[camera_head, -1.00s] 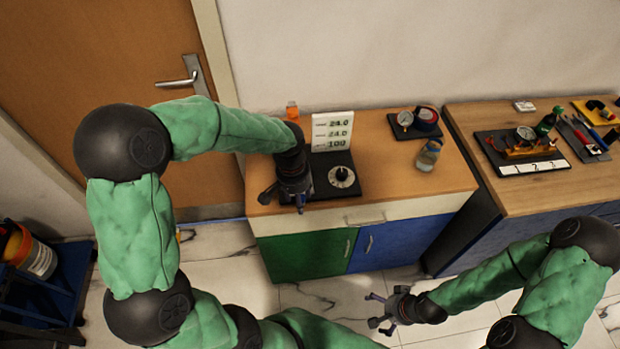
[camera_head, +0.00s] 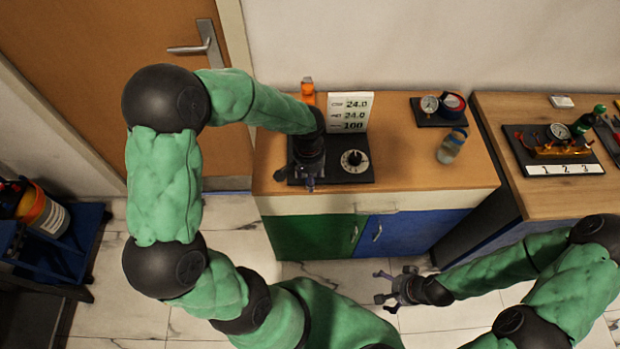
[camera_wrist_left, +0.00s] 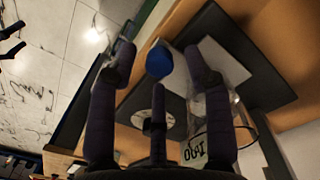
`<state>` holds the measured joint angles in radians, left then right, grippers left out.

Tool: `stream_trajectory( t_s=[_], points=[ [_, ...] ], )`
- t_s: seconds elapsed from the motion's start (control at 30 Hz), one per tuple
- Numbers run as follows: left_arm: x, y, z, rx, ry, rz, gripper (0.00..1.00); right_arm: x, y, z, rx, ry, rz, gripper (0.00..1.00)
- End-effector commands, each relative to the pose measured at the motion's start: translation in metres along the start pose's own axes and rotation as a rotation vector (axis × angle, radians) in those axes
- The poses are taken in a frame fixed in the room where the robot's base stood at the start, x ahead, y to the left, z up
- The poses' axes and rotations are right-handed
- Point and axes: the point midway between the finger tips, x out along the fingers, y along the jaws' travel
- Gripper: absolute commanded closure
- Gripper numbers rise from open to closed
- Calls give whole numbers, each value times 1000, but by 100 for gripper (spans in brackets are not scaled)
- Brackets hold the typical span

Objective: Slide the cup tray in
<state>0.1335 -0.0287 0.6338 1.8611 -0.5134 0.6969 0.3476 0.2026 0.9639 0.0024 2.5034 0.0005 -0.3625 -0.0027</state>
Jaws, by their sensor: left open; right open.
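My left gripper (camera_head: 309,180) is open over the left end of the wooden cabinet (camera_head: 425,165), beside the dial (camera_head: 354,161) on the black base (camera_head: 345,178). It hides part of that base. In the left wrist view a blue rounded thing (camera_wrist_left: 159,60) shows between the spread fingers. A clear cup-like vessel (camera_wrist_left: 238,130) is partly behind the right finger. A dark square plate (camera_wrist_left: 245,55) and a pale plate lie beyond. I cannot tell which is the cup tray. My right gripper (camera_head: 396,290) is open and empty over the floor in front of the cabinet.
A display board (camera_head: 350,112) stands behind the dial, with an orange bottle (camera_head: 307,92) to its left. A clear jar (camera_head: 451,146) and a gauge on a black plate (camera_head: 438,118) are to the right. A second bench (camera_head: 510,195) stands farther right.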

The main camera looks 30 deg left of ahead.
Motion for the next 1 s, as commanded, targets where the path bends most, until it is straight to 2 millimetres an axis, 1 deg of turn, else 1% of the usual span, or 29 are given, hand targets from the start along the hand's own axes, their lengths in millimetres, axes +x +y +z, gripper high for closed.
stream_trajectory(
  t_s=[0.1,0.4,0.43,0.47,0.5,0.6,0.8,0.87,1.0],
  points=[
    [7,0,0,-1,1,0,50,2,1,0,0,0,0,0],
    [8,0,0,0,2,0,50,2,1,0,0,0,0,0],
    [8,0,0,0,2,0,55,2,1,0,0,0,0,0],
    [8,0,0,0,2,0,64,2,1,0,0,0,0,0],
    [8,0,0,0,1,0,75,2,1,0,0,0,0,0],
    [8,0,0,0,2,0,100,2,1,0,0,0,0,0],
    [8,-1,-2,0,2,0,100,2,1,0,0,0,0,0],
    [8,-3,-8,0,2,1,100,1,0,0,0,0,0,0],
    [8,-13,-26,-1,1,0,100,-1,0,0,0,0,0,0]
  ],
)
